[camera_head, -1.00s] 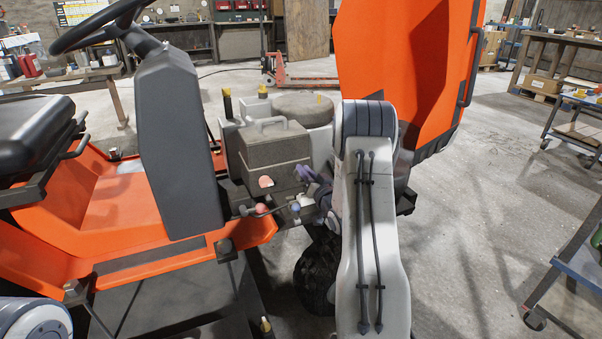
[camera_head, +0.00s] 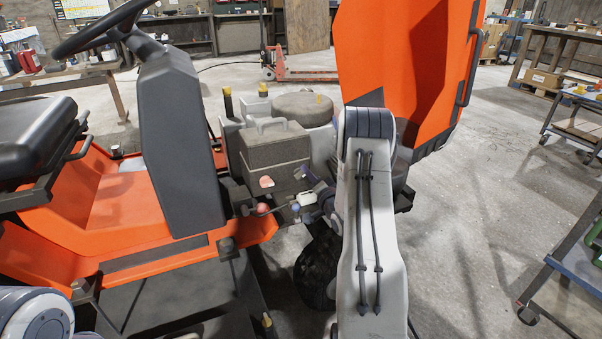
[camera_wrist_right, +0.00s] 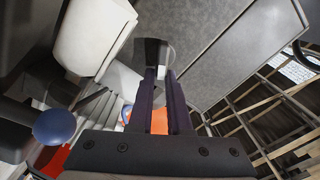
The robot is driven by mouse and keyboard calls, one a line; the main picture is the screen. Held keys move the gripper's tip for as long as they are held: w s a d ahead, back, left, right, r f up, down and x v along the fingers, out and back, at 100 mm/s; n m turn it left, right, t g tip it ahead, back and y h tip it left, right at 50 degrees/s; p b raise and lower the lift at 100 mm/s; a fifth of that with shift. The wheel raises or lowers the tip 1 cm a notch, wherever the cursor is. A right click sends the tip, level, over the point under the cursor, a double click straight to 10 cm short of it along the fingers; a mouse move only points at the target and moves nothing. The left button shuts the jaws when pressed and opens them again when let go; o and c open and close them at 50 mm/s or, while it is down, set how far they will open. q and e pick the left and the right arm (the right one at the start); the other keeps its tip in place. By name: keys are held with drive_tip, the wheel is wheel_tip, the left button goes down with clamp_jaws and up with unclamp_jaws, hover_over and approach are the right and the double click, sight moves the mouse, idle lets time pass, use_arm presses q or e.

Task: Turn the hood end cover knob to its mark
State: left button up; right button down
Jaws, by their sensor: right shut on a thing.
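The orange hood (camera_head: 405,70) stands raised at the right of the engine (camera_head: 272,155) in the head view. My right gripper (camera_head: 310,181) is beside the engine's right side, with its fingers partly lost among small parts there. In the right wrist view my right gripper (camera_wrist_right: 156,72) has its two dark fingers close together on a small grey and dark knob-like piece (camera_wrist_right: 152,50). This piece looks like the knob, but its mark is not readable. In the head view my arm and the engine parts hide it. My left gripper is out of view.
A blue ball (camera_wrist_right: 54,126) on a dark stem is left of my right gripper in the wrist view. Red (camera_head: 263,208) and blue (camera_head: 295,207) balls sit low on the engine's front. A steering column (camera_head: 180,140) stands left of the engine.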

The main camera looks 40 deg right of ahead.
drive_tip(key=shift+s+a+f+m, duration=0.1)
drive_tip(key=shift+a+f+m, duration=0.1)
drive_tip(key=shift+f+m, duration=0.35)
drive_tip(key=shift+f, duration=0.15)
drive_tip(key=shift+m+p, duration=0.55)
drive_tip(key=shift+m, duration=0.2)
drive_tip(key=m, duration=0.1)
drive_tip(key=m+p, duration=0.1)
drive_tip(key=shift+d+f+m, duration=0.1)
drive_tip(key=shift+f+m, duration=0.2)
drive_tip(key=c, duration=0.8)
unclamp_jaws()
drive_tip(key=shift+f, duration=0.1)
drive_tip(key=shift+c, duration=0.2)
drive_tip(key=o, duration=0.3)
drive_tip(key=shift+d+r, duration=0.15)
drive_tip(key=shift+r, duration=0.05)
